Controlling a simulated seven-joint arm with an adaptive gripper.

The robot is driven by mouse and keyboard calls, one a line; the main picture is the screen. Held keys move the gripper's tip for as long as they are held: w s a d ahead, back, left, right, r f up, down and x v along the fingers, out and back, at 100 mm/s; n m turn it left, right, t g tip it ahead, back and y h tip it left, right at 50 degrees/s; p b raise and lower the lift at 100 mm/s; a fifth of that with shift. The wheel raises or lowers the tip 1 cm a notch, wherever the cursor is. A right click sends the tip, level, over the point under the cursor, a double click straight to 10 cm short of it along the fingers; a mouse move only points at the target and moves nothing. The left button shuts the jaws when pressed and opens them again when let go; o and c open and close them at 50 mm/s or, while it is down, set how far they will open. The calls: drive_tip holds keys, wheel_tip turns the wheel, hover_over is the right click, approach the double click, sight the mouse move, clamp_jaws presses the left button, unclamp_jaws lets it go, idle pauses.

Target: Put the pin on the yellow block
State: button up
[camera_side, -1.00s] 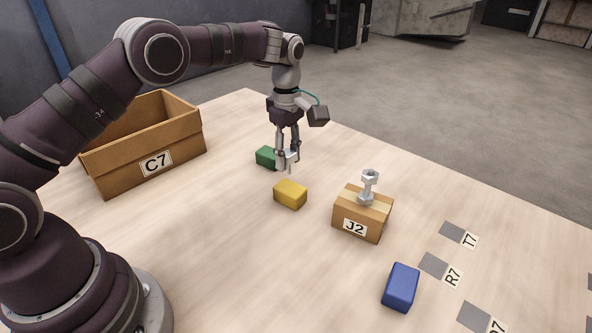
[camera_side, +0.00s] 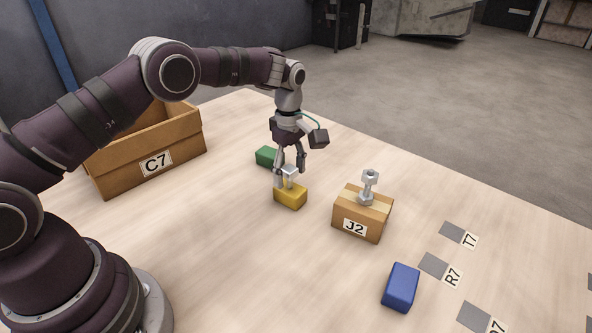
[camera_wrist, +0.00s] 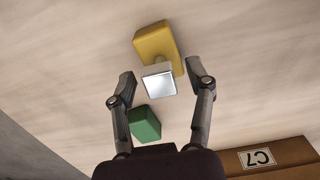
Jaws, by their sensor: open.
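The pin, a silver piece with a flat square top, stands upright on the yellow block (camera_side: 291,198) in the side view (camera_side: 291,172). The wrist view shows the pin (camera_wrist: 159,84) from above, over one end of the yellow block (camera_wrist: 155,40). My gripper (camera_side: 289,177) is open, its fingers on either side of the pin. In the wrist view my gripper (camera_wrist: 160,75) shows a gap between each finger and the pin. The pin's foot is partly hidden by the fingers in the side view.
A green block (camera_side: 266,156) lies just behind the yellow block. A small box J2 (camera_side: 349,215) to the right bears another silver metal piece (camera_side: 369,187). A blue block (camera_side: 401,287) lies in front. An open carton C7 (camera_side: 185,150) stands left. Grey marked patches (camera_side: 433,265) lie at right.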

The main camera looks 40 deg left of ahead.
sight(288, 169)
drive_tip(key=shift+m, duration=0.4)
wheel_tip(288, 169, up, 9)
drive_tip(key=shift+s+r, duration=0.15)
drive_tip(key=s+r+m+t, duration=0.2)
drive_tip(key=s+r+m, duration=0.35)
drive_tip(key=r, duration=0.25)
drive_tip(key=s+f+m+t, duration=0.1)
drive_tip(key=s+m+t, duration=0.2)
drive_tip(key=s+m, duration=0.8)
drive_tip(key=s, duration=0.3)
drive_tip(key=shift+d+f+m+t, duration=0.25)
drive_tip(key=shift+f+m+t, duration=0.05)
drive_tip(key=shift+m, duration=0.05)
